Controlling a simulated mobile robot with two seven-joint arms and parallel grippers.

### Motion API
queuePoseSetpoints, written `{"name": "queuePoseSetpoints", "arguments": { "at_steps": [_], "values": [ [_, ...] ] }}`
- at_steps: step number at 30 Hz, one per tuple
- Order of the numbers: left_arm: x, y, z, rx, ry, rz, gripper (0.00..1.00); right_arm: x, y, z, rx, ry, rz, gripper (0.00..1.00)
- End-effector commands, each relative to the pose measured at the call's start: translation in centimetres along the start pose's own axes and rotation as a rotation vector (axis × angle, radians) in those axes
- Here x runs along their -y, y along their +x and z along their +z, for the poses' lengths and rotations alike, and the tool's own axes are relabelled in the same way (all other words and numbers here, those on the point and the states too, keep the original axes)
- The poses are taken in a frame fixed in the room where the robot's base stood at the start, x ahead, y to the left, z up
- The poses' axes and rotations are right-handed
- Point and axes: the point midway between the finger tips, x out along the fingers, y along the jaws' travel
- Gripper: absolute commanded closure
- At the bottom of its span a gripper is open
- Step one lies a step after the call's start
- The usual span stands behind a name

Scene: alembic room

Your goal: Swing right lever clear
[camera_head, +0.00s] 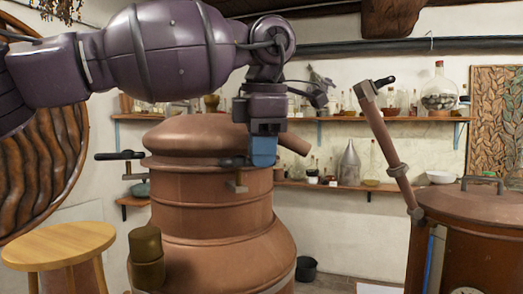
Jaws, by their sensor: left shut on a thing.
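A large copper still (205,190) with a domed lid stands in the middle. The right lever (234,162), a dark handle on a brass clamp, sits at the lid's rim on the front right. My left gripper (264,158), with blue fingertips, points down at the lever's right end and is shut on it. The fingers hide that end of the lever. The left lever (118,156) sticks out to the left from its own clamp at the same rim. My right gripper is not in view.
A tilted copper pipe (390,150) rises at the right beside a copper vessel (480,215). A wooden stool (58,245) stands at the lower left. Shelves (340,187) with glassware line the back wall. A black bucket (306,268) is on the floor.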

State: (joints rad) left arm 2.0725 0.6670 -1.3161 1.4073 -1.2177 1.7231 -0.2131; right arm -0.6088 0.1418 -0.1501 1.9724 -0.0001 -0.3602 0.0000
Motion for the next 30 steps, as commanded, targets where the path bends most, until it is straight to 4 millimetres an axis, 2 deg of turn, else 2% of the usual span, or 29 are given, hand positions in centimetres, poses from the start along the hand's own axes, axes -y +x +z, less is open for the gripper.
{"name": "queuePoseSetpoints", "arguments": {
  "at_steps": [5,6,10,21,26,30],
  "values": [
    [-0.1,-0.1,-0.1,0.002,-0.005,0.003,1.00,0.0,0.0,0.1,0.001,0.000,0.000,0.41],
    [-0.1,-0.1,-0.1,0.001,-0.005,0.003,0.78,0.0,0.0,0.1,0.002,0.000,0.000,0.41],
    [-0.1,-0.1,0.0,0.001,-0.004,0.002,0.58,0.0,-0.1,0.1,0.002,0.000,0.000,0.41],
    [0.0,-0.5,0.0,0.001,-0.001,0.002,0.58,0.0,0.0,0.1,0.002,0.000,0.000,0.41],
    [0.0,-2.5,0.0,0.003,-0.001,0.002,0.58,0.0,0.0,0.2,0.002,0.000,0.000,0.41],
    [0.0,-5.1,0.1,0.002,-0.002,0.003,0.58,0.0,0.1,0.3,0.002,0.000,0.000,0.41]
  ]
}}
